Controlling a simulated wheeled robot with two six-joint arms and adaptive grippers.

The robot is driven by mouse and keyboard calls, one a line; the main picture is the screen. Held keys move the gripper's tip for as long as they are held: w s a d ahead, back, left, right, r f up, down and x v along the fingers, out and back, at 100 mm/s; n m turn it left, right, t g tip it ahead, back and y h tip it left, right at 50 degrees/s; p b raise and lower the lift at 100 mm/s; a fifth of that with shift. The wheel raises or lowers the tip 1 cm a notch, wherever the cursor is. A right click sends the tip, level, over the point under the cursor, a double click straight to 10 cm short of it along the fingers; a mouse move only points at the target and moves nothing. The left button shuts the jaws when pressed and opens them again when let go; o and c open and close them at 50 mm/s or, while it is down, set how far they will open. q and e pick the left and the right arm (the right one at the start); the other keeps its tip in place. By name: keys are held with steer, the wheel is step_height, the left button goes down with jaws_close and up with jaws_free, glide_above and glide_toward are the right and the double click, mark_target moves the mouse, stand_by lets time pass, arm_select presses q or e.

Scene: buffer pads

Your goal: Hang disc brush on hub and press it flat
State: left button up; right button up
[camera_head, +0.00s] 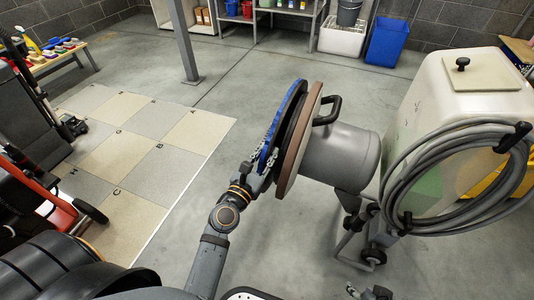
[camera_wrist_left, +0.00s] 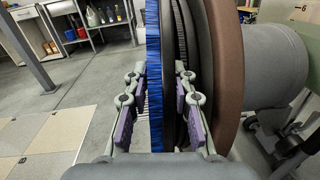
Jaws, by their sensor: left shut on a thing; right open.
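The disc brush (camera_head: 284,112) has blue bristles and a dark back plate and stands on edge. Its bristles face left and its back faces the brown disc (camera_head: 302,140) on the grey motor housing (camera_head: 345,152). My left gripper (camera_wrist_left: 160,110) is shut on the brush's rim, one purple-padded finger on each side; it also shows in the head view (camera_head: 266,165). In the left wrist view the brush's dark plate (camera_wrist_left: 186,45) is very close to the brown disc (camera_wrist_left: 222,70). I cannot tell if they touch; the hub is hidden. My right gripper (camera_head: 368,292) is open at the bottom edge, partly cut off.
A cream tank machine (camera_head: 460,90) with a coiled grey hose (camera_head: 400,190) stands at the right. A black handle (camera_head: 329,110) sticks out beside the brown disc. Floor tiles (camera_head: 140,150) lie at the left. Open grey floor lies behind the brush.

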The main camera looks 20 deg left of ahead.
arm_select(q)
steer(key=shift+s+d+f+n, duration=0.15)
steer(key=shift+s+f+n, duration=0.15)
steer(key=shift+s+n, duration=0.15)
steer(key=shift+s+r, duration=0.15)
steer(key=shift+s, duration=0.15)
steer(key=shift+s+r, duration=0.1)
steer(key=shift+s, duration=0.05)
steer(key=o, duration=1)
steer(key=shift+c, duration=0.2)
steer(key=shift+s, duration=0.4)
steer(key=s+a+m, duration=0.1)
steer(key=s, duration=0.6)
steer(key=shift+a+r, duration=0.15)
steer(key=shift+a, duration=0.05)
steer(key=shift+m, duration=0.25)
